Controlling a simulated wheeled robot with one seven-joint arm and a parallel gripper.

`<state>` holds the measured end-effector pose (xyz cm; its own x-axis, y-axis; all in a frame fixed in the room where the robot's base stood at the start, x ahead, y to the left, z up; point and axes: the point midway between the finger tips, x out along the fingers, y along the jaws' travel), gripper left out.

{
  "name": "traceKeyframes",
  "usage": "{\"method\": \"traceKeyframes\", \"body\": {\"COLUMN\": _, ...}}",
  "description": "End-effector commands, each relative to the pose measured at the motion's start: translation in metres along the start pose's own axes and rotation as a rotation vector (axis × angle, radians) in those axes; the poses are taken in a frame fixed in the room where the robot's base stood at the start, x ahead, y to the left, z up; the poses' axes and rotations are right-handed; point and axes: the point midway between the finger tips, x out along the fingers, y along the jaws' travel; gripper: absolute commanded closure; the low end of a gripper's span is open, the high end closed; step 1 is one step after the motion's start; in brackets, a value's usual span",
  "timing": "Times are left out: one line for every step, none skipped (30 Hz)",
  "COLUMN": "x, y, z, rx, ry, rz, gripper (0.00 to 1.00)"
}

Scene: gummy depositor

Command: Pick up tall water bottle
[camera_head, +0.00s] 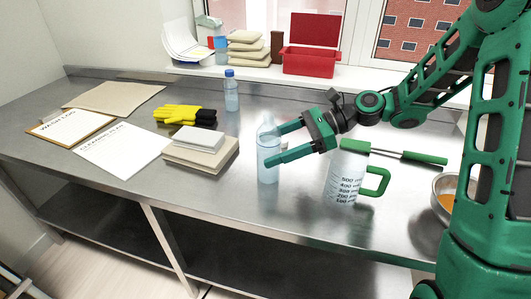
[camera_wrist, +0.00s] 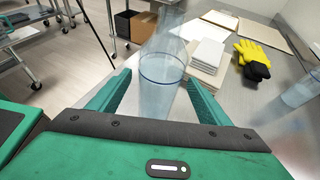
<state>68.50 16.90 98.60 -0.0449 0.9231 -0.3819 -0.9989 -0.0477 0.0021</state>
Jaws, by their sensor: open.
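A tall clear water bottle (camera_head: 268,155) stands upright on the steel table, near its front edge. In the wrist view the clear bottle (camera_wrist: 160,95) shows between the fingers. My gripper (camera_head: 276,144) is open, with one green finger on either side of the bottle's upper body; the wrist view shows the same gripper (camera_wrist: 157,84). I cannot tell whether either finger touches the bottle. A smaller bottle with a blue cap (camera_head: 231,92) stands farther back on the table.
A measuring jug (camera_head: 343,182) stands close on the right, with a green-handled tool (camera_head: 424,158) behind it and a metal bowl (camera_head: 439,187) farther right. Stacked pads (camera_head: 200,150), yellow gloves (camera_head: 182,114) and papers (camera_head: 122,150) lie left. The table front between them is clear.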

Motion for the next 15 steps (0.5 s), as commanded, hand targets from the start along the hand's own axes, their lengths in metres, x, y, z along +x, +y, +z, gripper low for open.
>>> {"method": "traceKeyframes", "body": {"x": 0.002, "y": 0.000, "z": 0.000, "rx": 0.000, "ry": 0.000, "rz": 0.001, "gripper": 0.28}}
{"method": "traceKeyframes", "body": {"x": 0.004, "y": 0.000, "z": 0.000, "rx": 0.000, "ry": 0.000, "rz": 0.001, "gripper": 0.28}}
{"method": "traceKeyframes", "body": {"x": 0.006, "y": 0.000, "z": 0.000, "rx": 0.000, "ry": 0.000, "rz": 0.002, "gripper": 0.28}}
{"method": "traceKeyframes", "body": {"x": 0.009, "y": 0.000, "z": 0.000, "rx": 0.000, "ry": 0.000, "rz": 0.002, "gripper": 0.28}}
{"method": "traceKeyframes", "body": {"x": 0.012, "y": 0.000, "z": 0.000, "rx": 0.000, "ry": 0.000, "rz": 0.002, "gripper": 0.28}}
{"method": "traceKeyframes", "body": {"x": 0.018, "y": 0.000, "z": 0.000, "rx": 0.000, "ry": -0.001, "rz": 0.003, "gripper": 0.28}}
{"method": "traceKeyframes", "body": {"x": 0.022, "y": 0.000, "z": 0.000, "rx": 0.000, "ry": 0.000, "rz": 0.004, "gripper": 0.28}}
{"method": "traceKeyframes", "body": {"x": 0.027, "y": -0.001, "z": -0.001, "rx": 0.000, "ry": 0.000, "rz": 0.004, "gripper": 0.28}}
{"method": "traceKeyframes", "body": {"x": 0.033, "y": -0.001, "z": -0.001, "rx": 0.000, "ry": 0.000, "rz": 0.003, "gripper": 0.28}}
{"method": "traceKeyframes", "body": {"x": 0.037, "y": -0.001, "z": -0.001, "rx": 0.000, "ry": 0.000, "rz": 0.004, "gripper": 0.28}}
{"method": "traceKeyframes", "body": {"x": 0.041, "y": -0.001, "z": -0.001, "rx": 0.000, "ry": 0.000, "rz": 0.004, "gripper": 0.28}}
{"method": "traceKeyframes", "body": {"x": 0.045, "y": -0.002, "z": 0.000, "rx": 0.000, "ry": 0.000, "rz": 0.002, "gripper": 0.28}}
{"method": "traceKeyframes", "body": {"x": 0.048, "y": -0.002, "z": -0.001, "rx": 0.000, "ry": 0.000, "rz": 0.002, "gripper": 0.28}}
{"method": "traceKeyframes", "body": {"x": 0.050, "y": -0.002, "z": -0.001, "rx": 0.000, "ry": 0.001, "rz": 0.003, "gripper": 0.28}}
{"method": "traceKeyframes", "body": {"x": 0.053, "y": -0.002, "z": -0.001, "rx": 0.000, "ry": 0.001, "rz": 0.002, "gripper": 0.28}}
